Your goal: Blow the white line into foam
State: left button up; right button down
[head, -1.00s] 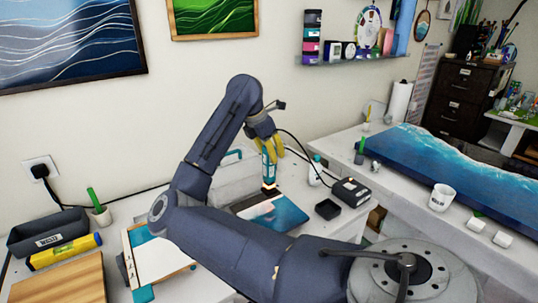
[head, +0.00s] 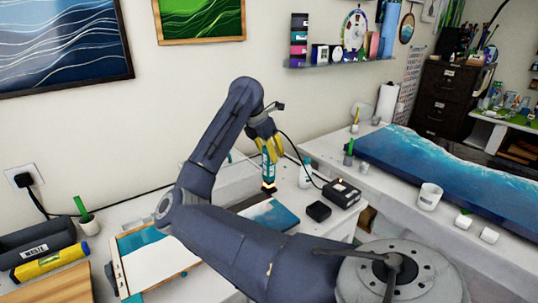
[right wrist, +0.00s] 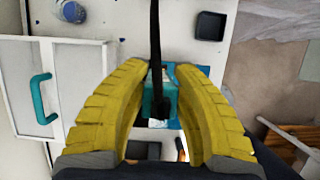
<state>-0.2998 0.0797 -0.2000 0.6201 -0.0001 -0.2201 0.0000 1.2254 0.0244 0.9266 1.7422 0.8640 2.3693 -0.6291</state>
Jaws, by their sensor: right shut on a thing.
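My right gripper (head: 270,147) has yellow fingers shut on a teal heat tool (head: 268,166), held upright with its nozzle down. The nozzle glows orange just above a small panel (head: 279,215) painted blue and dark. Part of the panel is hidden behind my right arm. In the right wrist view the fingers (right wrist: 162,100) close on both sides of the teal tool (right wrist: 148,98), and its black cord runs up the picture. I cannot make out the white line on the panel. My left gripper is not in view.
A black box (head: 341,193) with the cord, a small black tray (head: 318,211) and a white bottle (head: 305,173) stand right of the panel. A white case with a teal handle (right wrist: 42,98) is beside the tool. A framed board (head: 155,257) lies at left. A long blue slab (head: 440,180) lies on the right bench.

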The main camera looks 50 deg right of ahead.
jog(key=s+d+r, duration=0.1)
jog(key=d+r, duration=0.2)
jog(key=r, duration=0.5)
jog(key=shift+d+r, duration=0.15)
jog(key=shift+d, duration=0.05)
dwell(1.9)
jog(key=shift+s+r, duration=0.1)
jog(key=shift+r, duration=0.05)
dwell(0.5)
